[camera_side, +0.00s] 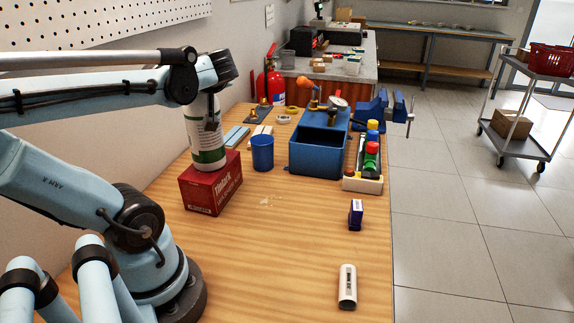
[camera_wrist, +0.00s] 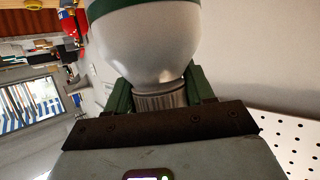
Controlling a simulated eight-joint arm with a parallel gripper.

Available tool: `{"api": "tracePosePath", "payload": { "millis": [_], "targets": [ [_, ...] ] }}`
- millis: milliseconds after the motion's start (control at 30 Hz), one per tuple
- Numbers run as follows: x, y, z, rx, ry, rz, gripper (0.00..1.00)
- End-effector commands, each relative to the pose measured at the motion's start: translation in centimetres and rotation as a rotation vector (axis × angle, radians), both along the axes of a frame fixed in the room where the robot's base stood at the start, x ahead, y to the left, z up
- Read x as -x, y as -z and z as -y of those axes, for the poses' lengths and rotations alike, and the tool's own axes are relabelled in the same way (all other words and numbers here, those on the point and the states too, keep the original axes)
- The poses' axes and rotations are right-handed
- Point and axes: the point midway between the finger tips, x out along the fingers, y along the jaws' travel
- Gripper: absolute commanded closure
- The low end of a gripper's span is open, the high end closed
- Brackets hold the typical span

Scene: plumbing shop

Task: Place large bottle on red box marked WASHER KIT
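The large bottle (camera_side: 207,145) is white with green bands. It is upright over the top of the red box (camera_side: 212,193), with its base at the box's top face; I cannot tell whether it rests fully on it. The box stands on the wooden bench, and the small print on its front is hard to read. My gripper (camera_wrist: 160,88) is at the bottle's neck, with one green finger on each side of the ribbed cap, shut on it. In the wrist view the bottle's white shoulder (camera_wrist: 155,45) fills the upper middle.
A pegboard wall is left.

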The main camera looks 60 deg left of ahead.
Motion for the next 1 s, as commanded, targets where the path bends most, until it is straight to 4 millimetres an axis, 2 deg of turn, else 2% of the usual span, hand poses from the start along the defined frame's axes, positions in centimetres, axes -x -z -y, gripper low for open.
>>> {"api": "tracePosePath", "payload": {
  "millis": [33,167,567,1000],
  "targets": [
    [0.0,0.0,0.0,0.000,0.000,0.000,0.40],
    [0.0,0.0,0.0,0.000,0.000,0.000,0.22],
    [-0.1,-0.4,0.4,0.000,0.003,0.000,0.22],
    [-0.1,-2.6,5.8,0.000,0.008,0.000,0.22]
  ]
}}
